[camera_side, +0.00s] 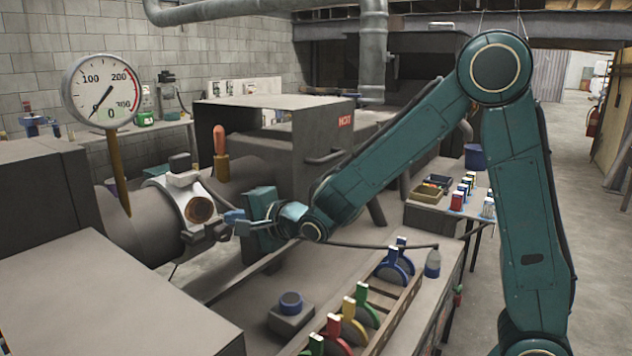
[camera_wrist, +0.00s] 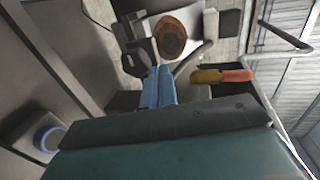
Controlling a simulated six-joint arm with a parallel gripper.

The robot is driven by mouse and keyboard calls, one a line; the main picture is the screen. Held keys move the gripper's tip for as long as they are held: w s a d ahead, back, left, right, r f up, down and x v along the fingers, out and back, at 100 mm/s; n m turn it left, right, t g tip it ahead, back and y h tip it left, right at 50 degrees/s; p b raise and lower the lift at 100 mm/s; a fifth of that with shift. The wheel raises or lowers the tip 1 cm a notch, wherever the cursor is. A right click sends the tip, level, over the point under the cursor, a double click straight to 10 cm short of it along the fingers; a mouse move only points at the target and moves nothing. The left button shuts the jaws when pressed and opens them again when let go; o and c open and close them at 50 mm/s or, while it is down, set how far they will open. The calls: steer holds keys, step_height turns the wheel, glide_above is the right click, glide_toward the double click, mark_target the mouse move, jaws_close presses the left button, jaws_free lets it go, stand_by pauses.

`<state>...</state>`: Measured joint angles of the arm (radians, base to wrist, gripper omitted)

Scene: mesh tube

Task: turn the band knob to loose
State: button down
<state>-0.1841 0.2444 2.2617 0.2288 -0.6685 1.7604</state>
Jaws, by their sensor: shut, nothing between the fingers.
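The band (camera_side: 176,192) is a pale clamp around the grey horizontal tube (camera_side: 144,226). A round brown face, apparently the band knob (camera_side: 200,209), sits on its near side; it also shows in the wrist view (camera_wrist: 171,38). My gripper (camera_side: 232,217) is just right of the knob in the side view, pointing at the clamp. In the wrist view its blue fingers (camera_wrist: 158,86) are together, with nothing between them, just below the knob. A small gap seems to lie between fingertips and knob; contact cannot be told. Any knob marking is too small to read.
A dial gauge (camera_side: 102,90) stands on a rod at the left. An orange-handled lever (camera_side: 220,150) rises behind the clamp, beside the open box marked hot (camera_side: 275,102). A rack of coloured rings (camera_side: 352,318) and a blue-capped block (camera_side: 291,311) stand in front.

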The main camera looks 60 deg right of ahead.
steer(key=shift+a+f, duration=0.15)
steer(key=shift+f, duration=0.1)
stand_by(0.5)
steer(key=shift+a+r, duration=0.1)
steer(key=shift+a, duration=0.6)
steer(key=shift+a+f, duration=0.2)
steer(key=shift+a, duration=0.25)
stand_by(0.8)
steer(key=shift+r, duration=0.2)
steer(key=shift+a+r, duration=0.15)
steer(key=shift+r, duration=0.1)
